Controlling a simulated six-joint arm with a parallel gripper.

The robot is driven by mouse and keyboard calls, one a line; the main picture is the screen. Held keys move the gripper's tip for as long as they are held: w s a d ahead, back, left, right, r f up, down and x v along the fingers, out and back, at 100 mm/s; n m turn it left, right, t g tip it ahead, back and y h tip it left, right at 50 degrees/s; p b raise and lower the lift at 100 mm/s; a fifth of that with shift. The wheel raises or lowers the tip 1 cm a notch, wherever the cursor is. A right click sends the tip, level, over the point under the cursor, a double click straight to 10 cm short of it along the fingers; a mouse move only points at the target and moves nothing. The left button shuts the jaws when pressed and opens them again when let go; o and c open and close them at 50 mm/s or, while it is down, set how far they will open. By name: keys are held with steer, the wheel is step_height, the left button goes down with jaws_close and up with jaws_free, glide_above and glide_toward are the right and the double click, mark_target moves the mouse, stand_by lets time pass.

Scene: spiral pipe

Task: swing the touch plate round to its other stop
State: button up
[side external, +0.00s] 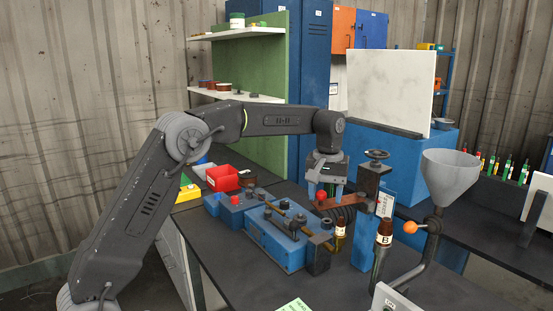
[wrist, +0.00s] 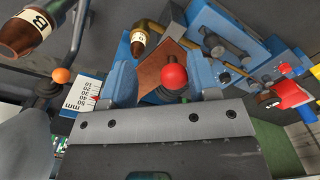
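The touch plate is a flat copper-brown arm (side external: 347,202) reaching left from a dark blue post (side external: 367,215) with a black handwheel (side external: 376,155) on top. A red ball knob (side external: 321,196) sits at its left end. In the wrist view the copper plate (wrist: 154,68) and red knob (wrist: 173,76) show between my two blue fingers. My gripper (side external: 326,186) points down over the knob end. In the wrist view my gripper (wrist: 166,80) is open, with gaps visible beside the knob. The stops cannot be made out clearly.
A blue fixture (side external: 276,245) with pipes and dark knobs lies left of the post. Bottle-shaped parts, one labelled B (side external: 384,234), stand near the post. A grey funnel (side external: 450,175) with an orange ball (side external: 410,227) is at the right. The front tabletop is mostly clear.

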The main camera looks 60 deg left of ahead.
step_height(320, 180, up, 15)
steer(key=d+n, duration=0.1)
steer(key=d, duration=0.1)
steer(key=s+d+m+t, duration=0.1)
steer(key=s+m, duration=0.1)
steer(key=s, duration=0.7)
steer(key=s+d+f+m+t, duration=0.1)
steer(key=s+m+t, duration=0.1)
steer(key=s, duration=0.6)
steer(key=shift+s+d+m, duration=0.35)
steer(key=shift+s+m, duration=0.05)
steer(key=shift+m, duration=0.1)
stand_by(0.4)
